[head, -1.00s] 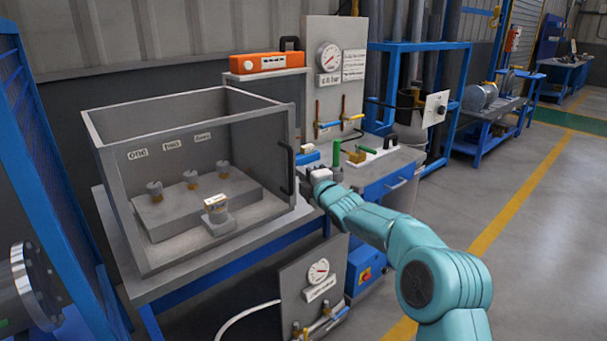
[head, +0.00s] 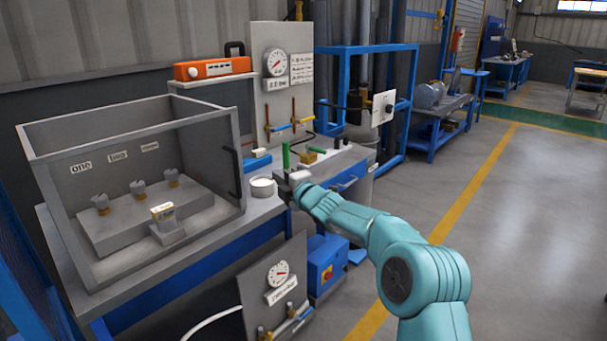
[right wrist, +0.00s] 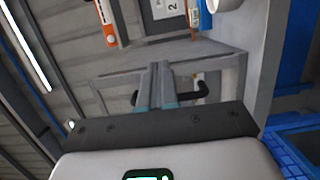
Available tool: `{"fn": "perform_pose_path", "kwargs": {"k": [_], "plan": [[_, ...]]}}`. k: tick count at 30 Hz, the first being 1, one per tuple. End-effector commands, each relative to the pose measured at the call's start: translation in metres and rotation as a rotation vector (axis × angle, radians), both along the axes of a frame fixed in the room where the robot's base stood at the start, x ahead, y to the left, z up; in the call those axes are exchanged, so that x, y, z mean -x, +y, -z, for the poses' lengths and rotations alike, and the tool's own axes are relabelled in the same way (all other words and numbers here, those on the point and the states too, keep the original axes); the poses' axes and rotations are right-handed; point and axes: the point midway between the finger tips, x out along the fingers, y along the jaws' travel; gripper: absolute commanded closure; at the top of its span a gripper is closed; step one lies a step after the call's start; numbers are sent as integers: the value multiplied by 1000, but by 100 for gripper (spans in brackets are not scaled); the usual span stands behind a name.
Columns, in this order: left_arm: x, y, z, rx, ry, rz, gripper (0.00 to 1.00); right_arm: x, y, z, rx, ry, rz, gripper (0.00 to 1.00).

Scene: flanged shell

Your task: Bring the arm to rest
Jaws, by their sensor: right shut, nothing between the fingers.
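My right arm (head: 395,250) comes in from the lower right of the head view, in teal. Its right gripper (head: 290,182) is at the bench edge, to the right of the clear-walled box. In the right wrist view the two fingers of the right gripper (right wrist: 158,85) lie together, shut with nothing between them. A dark handle (right wrist: 190,94) of the box shows behind them. My left gripper is not in view.
The open-topped box (head: 55,225) holds several grey knobs and a small labelled block (head: 163,212). A white round dish (head: 262,187) stands beside it. A gauge panel (head: 283,100) and an orange case (head: 212,68) stand behind. The floor (head: 480,210) at right is clear.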

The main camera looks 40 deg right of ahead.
Motion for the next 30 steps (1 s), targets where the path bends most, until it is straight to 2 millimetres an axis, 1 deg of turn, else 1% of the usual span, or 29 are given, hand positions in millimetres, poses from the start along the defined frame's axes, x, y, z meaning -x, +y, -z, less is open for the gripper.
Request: {"fn": "perform_pose_path", "kwargs": {"k": [1, 3, 6, 9, 16, 19, 20, 21, 22, 23, 24, 26, 27, 29, 30], "plan": [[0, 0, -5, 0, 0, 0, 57, 3, -10, -2, 1, 2, 1, 100], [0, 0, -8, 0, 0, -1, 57, 7, -22, -2, 1, 1, 2, 100], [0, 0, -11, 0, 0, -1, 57, 13, -37, -1, 1, 2, 1, 100], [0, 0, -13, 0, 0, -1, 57, 17, -47, 0, 0, 1, 0, 100], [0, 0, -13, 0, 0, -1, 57, 20, -53, 1, -1, 1, -2, 100], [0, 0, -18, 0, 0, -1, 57, 18, -48, -5, -1, -1, -10, 100], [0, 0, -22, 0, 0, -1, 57, 16, -41, -8, -3, 0, -21, 100], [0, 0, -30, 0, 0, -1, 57, 10, -28, -10, -8, 6, -41, 100], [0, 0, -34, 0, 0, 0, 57, 6, -15, -4, -18, 22, -61, 100], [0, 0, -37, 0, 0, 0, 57, 4, -1, 8, -33, 49, -83, 100], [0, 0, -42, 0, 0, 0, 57, 3, 19, 27, -67, 91, -112, 100], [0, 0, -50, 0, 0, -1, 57, 5, 53, 63, -144, 171, -147, 100], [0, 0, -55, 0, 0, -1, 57, 10, 76, 88, -207, 231, -166, 100], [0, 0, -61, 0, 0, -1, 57, 23, 109, 126, -318, 327, -179, 100], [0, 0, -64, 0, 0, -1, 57, 35, 129, 151, -395, 395, -178, 100]]}}
